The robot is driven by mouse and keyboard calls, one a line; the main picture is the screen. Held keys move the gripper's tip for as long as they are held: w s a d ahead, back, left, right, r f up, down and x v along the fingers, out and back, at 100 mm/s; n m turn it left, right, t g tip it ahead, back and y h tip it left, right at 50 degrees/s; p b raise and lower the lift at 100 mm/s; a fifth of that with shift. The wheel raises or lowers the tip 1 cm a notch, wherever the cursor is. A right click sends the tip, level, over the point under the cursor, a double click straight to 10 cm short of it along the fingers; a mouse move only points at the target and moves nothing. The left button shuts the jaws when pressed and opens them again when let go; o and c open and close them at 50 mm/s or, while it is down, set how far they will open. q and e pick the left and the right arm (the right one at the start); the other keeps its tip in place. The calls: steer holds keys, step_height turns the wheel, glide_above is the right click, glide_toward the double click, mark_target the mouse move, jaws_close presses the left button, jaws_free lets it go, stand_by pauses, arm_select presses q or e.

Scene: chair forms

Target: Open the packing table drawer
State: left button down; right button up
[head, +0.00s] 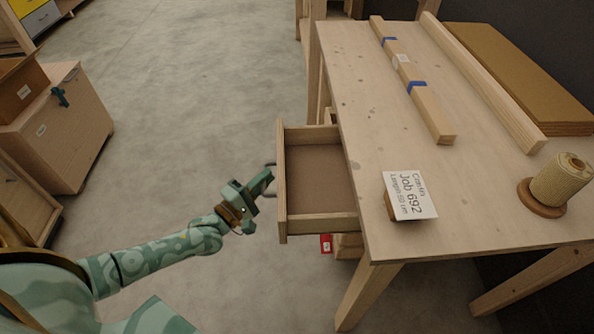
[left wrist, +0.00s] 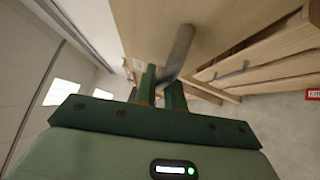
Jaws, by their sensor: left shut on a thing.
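The packing table (head: 350,90) is pale wood and stands at the right of the head view. Its drawer (head: 318,172) is pulled out toward the left, and its brown inside is empty. My left gripper (head: 264,182) is at the drawer's front, shut on the metal drawer handle (head: 270,166). In the left wrist view the grey handle (left wrist: 180,52) runs between my two green fingers (left wrist: 161,85). The drawer front (left wrist: 150,20) fills the top of that view. My right gripper is not in view.
On the tabletop lie strapped wood strips (head: 410,70), a long board (head: 485,80), brown sheets (head: 520,75), a job card (head: 410,195) and a twine spool (head: 560,182). A wooden cabinet (head: 60,130) stands at left. The floor (head: 200,90) between is clear.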

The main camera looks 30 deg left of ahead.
arm_select(q)
steer(key=s+a, duration=0.4)
steer(key=a, duration=0.2)
steer(key=shift+s+a, duration=0.25)
steer(key=shift+s, duration=0.05)
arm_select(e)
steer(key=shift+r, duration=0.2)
arm_select(q)
steer(key=shift+f, duration=0.1)
steer(key=c, duration=1.5)
jaws_free()
steer(key=p+v, duration=0.2)
steer(key=v, duration=1.4)
steer(key=shift+s, duration=0.15)
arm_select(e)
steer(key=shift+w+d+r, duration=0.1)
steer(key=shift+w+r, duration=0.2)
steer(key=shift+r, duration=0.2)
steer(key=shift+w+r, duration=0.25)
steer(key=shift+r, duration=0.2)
arm_select(q)
steer(key=shift+a, duration=0.1)
